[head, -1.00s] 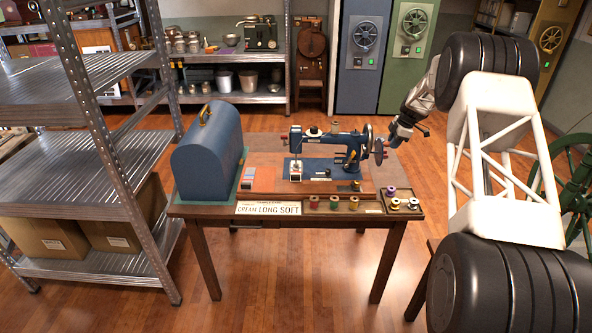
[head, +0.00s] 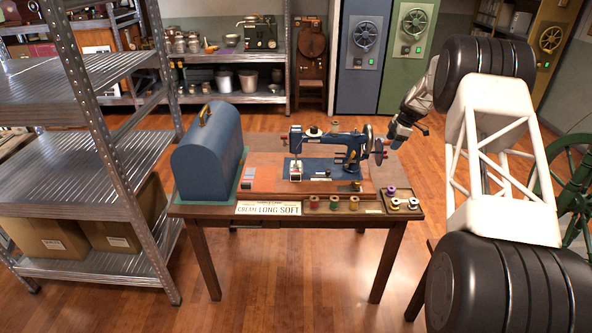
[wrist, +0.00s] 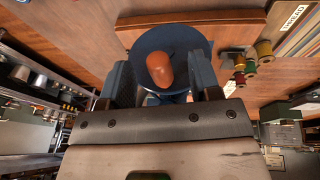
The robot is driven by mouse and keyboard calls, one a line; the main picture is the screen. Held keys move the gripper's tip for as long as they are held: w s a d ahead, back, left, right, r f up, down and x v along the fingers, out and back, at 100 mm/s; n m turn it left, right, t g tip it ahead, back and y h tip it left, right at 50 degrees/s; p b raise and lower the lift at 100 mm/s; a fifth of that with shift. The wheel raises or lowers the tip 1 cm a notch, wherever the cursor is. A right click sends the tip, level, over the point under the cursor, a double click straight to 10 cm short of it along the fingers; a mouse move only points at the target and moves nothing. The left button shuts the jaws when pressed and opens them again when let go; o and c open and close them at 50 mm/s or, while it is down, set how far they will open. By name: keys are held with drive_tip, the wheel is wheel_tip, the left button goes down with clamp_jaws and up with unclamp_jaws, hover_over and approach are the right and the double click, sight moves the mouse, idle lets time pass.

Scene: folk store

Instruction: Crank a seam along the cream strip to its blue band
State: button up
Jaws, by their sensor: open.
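A blue sewing machine (head: 335,152) stands on a wooden table, with its handwheel (head: 368,141) at its right end. In the wrist view a reddish-brown crank knob (wrist: 160,69) stands out from a round blue disc (wrist: 188,40). My gripper (wrist: 162,82) is open, its two fingers on either side of the knob, with gaps showing. In the head view my gripper (head: 393,140) is beside the right end of the machine. A card reading "CREAM LONG SOFT" (head: 268,208) is at the table's front. I cannot make out the cream strip or its blue band.
A blue domed cover (head: 209,155) stands on the table's left. Thread spools (head: 334,203) sit along the front edge, with more in a tray (head: 404,211) at the front right. A metal shelf rack (head: 85,150) stands left of the table.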

drive_tip(key=shift+r, duration=0.15)
drive_tip(key=v, duration=0.8)
drive_tip(key=shift+r, duration=0.35)
idle(0.9)
drive_tip(key=shift+s, duration=0.1)
drive_tip(key=s+a+r+m+h, duration=0.1)
drive_tip(key=s+a+r+m, duration=0.2)
drive_tip(key=s+a+r, duration=0.55)
drive_tip(key=s+a+r+m, duration=0.1)
drive_tip(key=s+r+m, duration=0.3)
drive_tip(key=s, duration=1)
drive_tip(key=s+a+r+m+h, duration=0.1)
drive_tip(key=s+a+r+m, duration=0.1)
drive_tip(key=s+a+r, duration=0.55)
drive_tip(key=s+a+f+m, duration=0.1)
drive_tip(key=s+f+m, duration=0.1)
drive_tip(key=s, duration=1.2)
drive_tip(key=s+a+f+m, duration=0.2)
drive_tip(key=s+m, duration=0.2)
drive_tip(key=s, duration=1)
drive_tip(key=s+a+f+m+h, duration=0.1)
drive_tip(key=s+m, duration=0.2)
drive_tip(key=s, duration=1.1)
drive_tip(key=shift+s+a+f+t, duration=0.25)
drive_tip(key=shift+s+f+t, duration=0.1)
drive_tip(key=shift+f+t, duration=0.05)
